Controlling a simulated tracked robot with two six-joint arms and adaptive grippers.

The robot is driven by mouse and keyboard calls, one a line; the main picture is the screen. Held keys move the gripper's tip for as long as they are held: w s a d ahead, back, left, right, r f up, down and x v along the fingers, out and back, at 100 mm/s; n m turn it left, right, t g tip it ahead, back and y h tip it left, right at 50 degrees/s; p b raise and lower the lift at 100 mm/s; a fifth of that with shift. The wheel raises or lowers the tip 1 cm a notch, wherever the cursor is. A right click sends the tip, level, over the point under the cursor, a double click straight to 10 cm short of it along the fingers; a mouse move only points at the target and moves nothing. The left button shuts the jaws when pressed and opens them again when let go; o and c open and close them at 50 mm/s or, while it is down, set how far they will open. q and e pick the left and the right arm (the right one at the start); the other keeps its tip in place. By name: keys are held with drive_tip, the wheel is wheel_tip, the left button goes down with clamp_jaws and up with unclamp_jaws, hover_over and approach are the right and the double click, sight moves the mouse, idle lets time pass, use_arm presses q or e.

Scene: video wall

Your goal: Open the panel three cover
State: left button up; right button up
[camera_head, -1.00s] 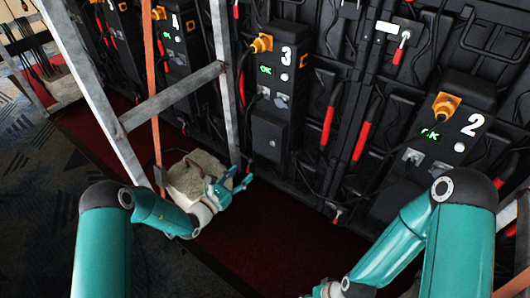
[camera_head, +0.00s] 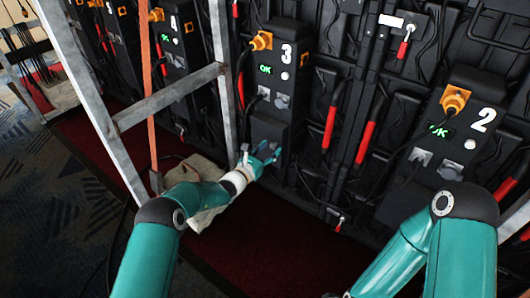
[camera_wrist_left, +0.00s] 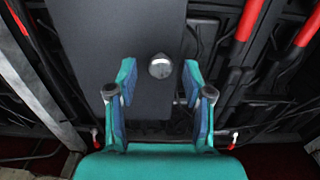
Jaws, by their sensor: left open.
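Panel three (camera_head: 287,72) is a tall black box on the back of the video wall, with a white 3 and a green OK display. Its cover (camera_head: 268,131) is a flat dark plate on the lower part and looks closed. In the left wrist view the cover (camera_wrist_left: 105,45) fills the upper middle, and a round silver knob (camera_wrist_left: 160,66) sits on it. My left gripper (camera_head: 261,154) is at the lower part of the cover. Its open fingers (camera_wrist_left: 159,82) stand either side of the knob in the wrist view, apart from it. My right gripper is out of view.
A metal frame (camera_head: 168,97) with an orange strap stands left of panel three. A sandbag (camera_head: 199,168) lies at its foot, partly behind my left arm. Panel two (camera_head: 461,122) is at the right. Red-handled levers (camera_head: 331,126) and cables lie between the panels.

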use_arm(q)
drive_tip(key=shift+w+d, duration=0.1)
clamp_jaws()
idle(0.3)
